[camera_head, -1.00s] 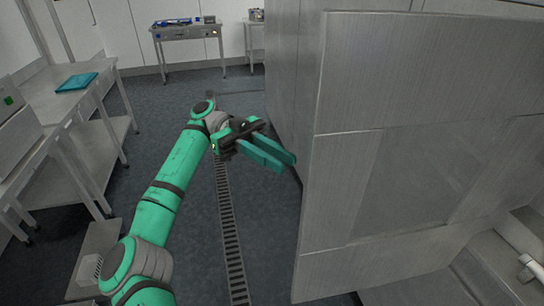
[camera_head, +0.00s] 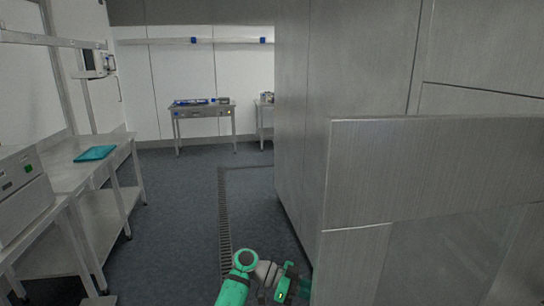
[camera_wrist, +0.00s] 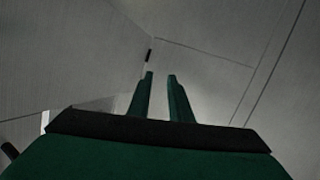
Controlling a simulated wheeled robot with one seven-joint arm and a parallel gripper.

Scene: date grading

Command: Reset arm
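My gripper (camera_wrist: 160,76) shows in the wrist view as two dark green fingers with a gap between them and nothing in it. It points toward grey metal panels. In the head view my green arm (camera_head: 236,286) shows only at the bottom edge, beside the lower left of the large metal cabinet (camera_head: 372,170). The fingertips are hidden there, behind or below the cabinet's edge.
A steel bench (camera_head: 112,170) with a teal folder (camera_head: 95,153) stands at the left. A steel table (camera_head: 203,113) stands by the far wall. The floor (camera_head: 180,195) between is clear, with a drain grate (camera_head: 225,225). The cabinet fills the right side.

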